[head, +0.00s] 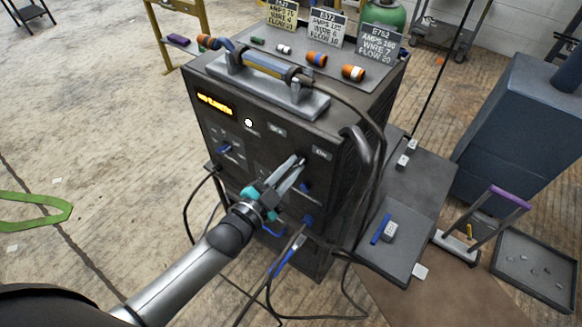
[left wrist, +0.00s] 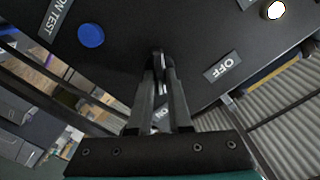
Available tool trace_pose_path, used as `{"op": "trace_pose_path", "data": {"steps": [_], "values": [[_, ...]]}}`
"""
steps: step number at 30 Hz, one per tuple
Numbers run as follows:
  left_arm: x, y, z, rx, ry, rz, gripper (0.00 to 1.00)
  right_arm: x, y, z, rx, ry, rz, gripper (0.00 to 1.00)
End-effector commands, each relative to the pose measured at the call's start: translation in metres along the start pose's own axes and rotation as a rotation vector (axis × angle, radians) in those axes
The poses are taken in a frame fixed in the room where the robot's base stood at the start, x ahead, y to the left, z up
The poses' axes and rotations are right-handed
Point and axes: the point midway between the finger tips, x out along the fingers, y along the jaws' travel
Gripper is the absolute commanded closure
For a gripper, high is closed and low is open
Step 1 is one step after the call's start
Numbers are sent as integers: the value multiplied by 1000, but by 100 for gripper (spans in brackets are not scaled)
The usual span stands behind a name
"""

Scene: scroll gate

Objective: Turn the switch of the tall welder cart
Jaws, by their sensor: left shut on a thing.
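The tall welder cart (head: 225,125) is a dark box with an orange-lit display (head: 215,104) on its front panel. My left gripper (head: 297,165) reaches the right part of that panel. In the left wrist view its fingers (left wrist: 163,62) are close together, with the tips at the panel, shut on the small dark switch, which they mostly hide. An OFF label (left wrist: 223,68) lies to the right of the fingertips. A partly hidden ON label (left wrist: 162,112) shows between the fingers. A blue knob (left wrist: 91,35) is on the panel to the left. My right gripper is not in view.
A torch with a thick cable (head: 262,70) lies on the cart's top, near several orange-and-blue parts and setting cards (head: 380,43). Cables hang at the front. A grey side shelf (head: 425,195) and blue cabinet (head: 515,130) stand right. The floor at left is mostly clear.

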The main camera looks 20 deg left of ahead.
Motion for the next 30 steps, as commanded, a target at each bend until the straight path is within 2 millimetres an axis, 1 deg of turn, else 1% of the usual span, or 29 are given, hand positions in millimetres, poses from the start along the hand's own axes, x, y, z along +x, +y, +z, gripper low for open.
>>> {"op": "trace_pose_path", "data": {"steps": [5,11,21,30], "values": [[0,0,0,-45,-1,1,100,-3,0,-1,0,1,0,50],[0,-1,0,-163,-2,2,100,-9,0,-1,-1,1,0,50],[0,-3,0,-474,-2,1,100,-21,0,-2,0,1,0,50],[0,-4,2,-760,-2,1,100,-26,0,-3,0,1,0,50]]}}
